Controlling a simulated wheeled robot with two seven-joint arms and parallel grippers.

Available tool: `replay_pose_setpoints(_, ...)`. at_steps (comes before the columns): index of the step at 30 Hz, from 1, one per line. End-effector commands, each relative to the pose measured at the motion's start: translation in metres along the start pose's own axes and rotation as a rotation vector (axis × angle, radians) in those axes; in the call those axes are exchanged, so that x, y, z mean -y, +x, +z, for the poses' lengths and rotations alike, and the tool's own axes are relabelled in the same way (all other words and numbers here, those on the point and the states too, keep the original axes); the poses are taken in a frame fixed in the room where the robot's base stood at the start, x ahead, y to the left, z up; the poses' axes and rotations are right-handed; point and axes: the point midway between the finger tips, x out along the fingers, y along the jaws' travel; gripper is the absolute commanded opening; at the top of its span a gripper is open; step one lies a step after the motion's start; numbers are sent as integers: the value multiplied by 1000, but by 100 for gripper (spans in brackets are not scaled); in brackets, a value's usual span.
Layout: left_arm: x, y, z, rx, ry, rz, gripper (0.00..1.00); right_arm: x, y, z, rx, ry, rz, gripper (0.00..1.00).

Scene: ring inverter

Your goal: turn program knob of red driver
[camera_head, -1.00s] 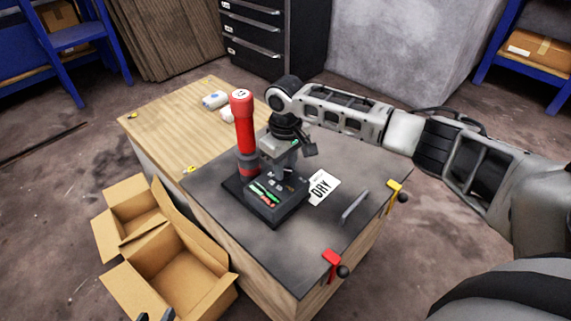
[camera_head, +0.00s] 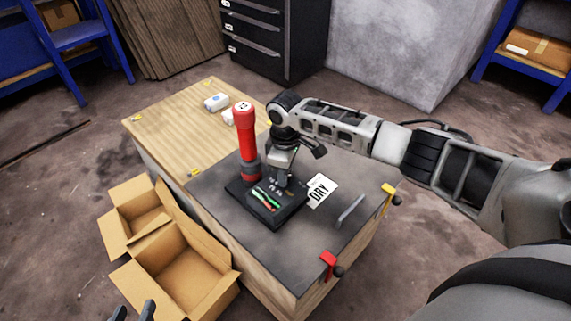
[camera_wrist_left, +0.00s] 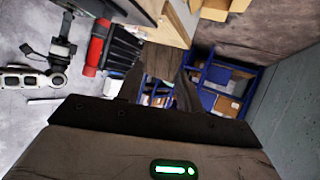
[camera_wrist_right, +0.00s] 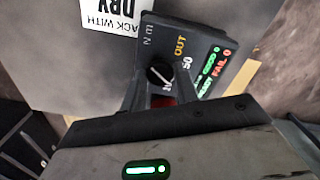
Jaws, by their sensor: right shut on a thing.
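The red driver is a red upright cylinder (camera_head: 245,132) at the back corner of a dark control box (camera_head: 282,216) on the black mat. The box has green and red markings. My right gripper (camera_head: 282,184) points down over the box. In the right wrist view, its fingers (camera_wrist_right: 160,88) are shut on a round black knob (camera_wrist_right: 160,74) with a pale pointer line. Lettering beside the knob is partly hidden. My left gripper (camera_head: 134,311) is open and empty at the bottom left, away from the driver. The red cylinder also shows in the left wrist view (camera_wrist_left: 97,48).
A white DRY card (camera_head: 319,190) lies right of the box, near a grey handle (camera_head: 350,211). Red (camera_head: 328,259) and yellow (camera_head: 388,189) clamps sit at the bench edge. Small white items (camera_head: 216,102) lie on the wooden part. Open cardboard boxes (camera_head: 180,268) stand at left.

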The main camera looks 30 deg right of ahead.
Motion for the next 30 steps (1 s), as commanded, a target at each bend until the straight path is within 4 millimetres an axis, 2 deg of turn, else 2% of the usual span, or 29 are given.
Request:
replay_pose_setpoints(12,-1,-3,-6,17,-7,0,36,1,-1,-1,-1,-218,-1,8)
replay_pose_setpoints(29,0,0,-5,20,-7,-2,36,1,0,-1,-3,-256,-1,8)
replay_pose_setpoints(30,0,0,-5,20,-7,-1,36,1,0,-1,-3,-256,-1,33)
